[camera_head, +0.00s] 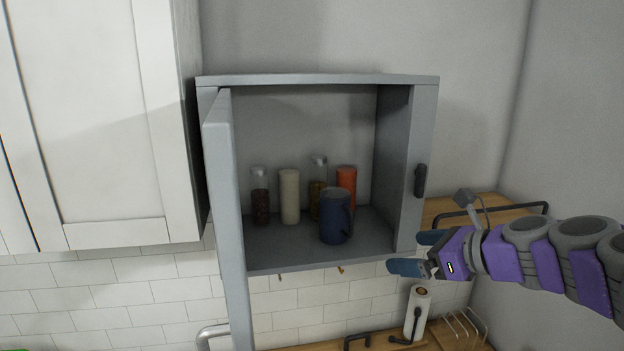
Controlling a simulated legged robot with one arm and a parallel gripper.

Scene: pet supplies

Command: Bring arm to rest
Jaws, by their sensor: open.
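My arm reaches in from the right edge in the head view, purple and grey. My gripper (418,253) is at its left end, with blue fingertips spread apart and nothing between them. It is just right of and below the lower right corner of an open grey wall cabinet (426,130). I cannot tell whether it touches the cabinet.
The cabinet door (222,200) stands open on the left. Inside are a dark blue mug (335,217), a cream container (289,196), an orange one (346,185) and two jars. A white cupboard (95,120) is left; a paper roll (415,312) stands below.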

